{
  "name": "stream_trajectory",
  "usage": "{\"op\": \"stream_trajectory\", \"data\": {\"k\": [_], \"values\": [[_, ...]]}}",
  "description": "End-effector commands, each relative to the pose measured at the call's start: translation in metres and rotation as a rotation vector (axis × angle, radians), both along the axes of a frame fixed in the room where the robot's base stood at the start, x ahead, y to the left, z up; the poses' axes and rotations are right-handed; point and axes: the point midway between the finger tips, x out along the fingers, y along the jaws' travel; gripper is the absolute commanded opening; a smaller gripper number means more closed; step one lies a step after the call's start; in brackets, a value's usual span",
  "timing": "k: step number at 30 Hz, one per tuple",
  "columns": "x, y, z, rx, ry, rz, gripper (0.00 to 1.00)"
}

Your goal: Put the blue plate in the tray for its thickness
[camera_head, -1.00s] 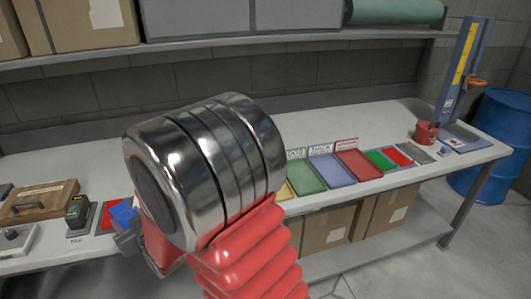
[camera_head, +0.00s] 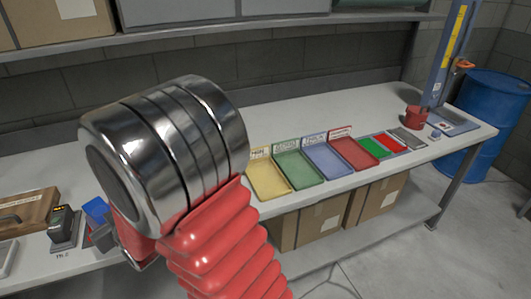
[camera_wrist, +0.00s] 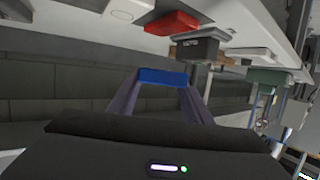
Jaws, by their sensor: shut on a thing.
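My gripper (camera_head: 104,236) is shut on the blue plate (camera_head: 96,210) at the left of the head view, near the bench's front edge. In the wrist view the blue plate (camera_wrist: 162,76) sits between the two fingertips, and my gripper's body fills the bottom. Yellow (camera_head: 267,182), green (camera_head: 297,172), blue (camera_head: 327,163) and red (camera_head: 355,155) trays stand in a row right of my arm. Each has a label at its back; the wording is too small to read surely. All four tray floors look bare.
A gauge with a lit orange display (camera_head: 63,226) stands left of the plate, beside a wooden case (camera_head: 28,212). Green (camera_head: 370,147) and red (camera_head: 391,142) plates lie right of the trays. A red pot (camera_head: 415,118) and blue stand are farther right. A shelf overhangs the bench.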

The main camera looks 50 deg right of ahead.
Motion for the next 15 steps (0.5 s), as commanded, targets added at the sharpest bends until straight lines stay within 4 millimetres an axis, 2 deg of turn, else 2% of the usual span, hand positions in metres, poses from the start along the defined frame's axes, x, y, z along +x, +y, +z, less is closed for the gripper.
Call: {"op": "stream_trajectory", "data": {"k": [4, 8, 15], "values": [[0.001, -0.012, 0.001, 0.0, -0.003, -0.015, 0.19], [0.003, -0.039, 0.003, 0.002, -0.009, -0.042, 0.19], [0.0, -0.114, 0.009, 0.003, -0.021, -0.119, 0.19]]}}
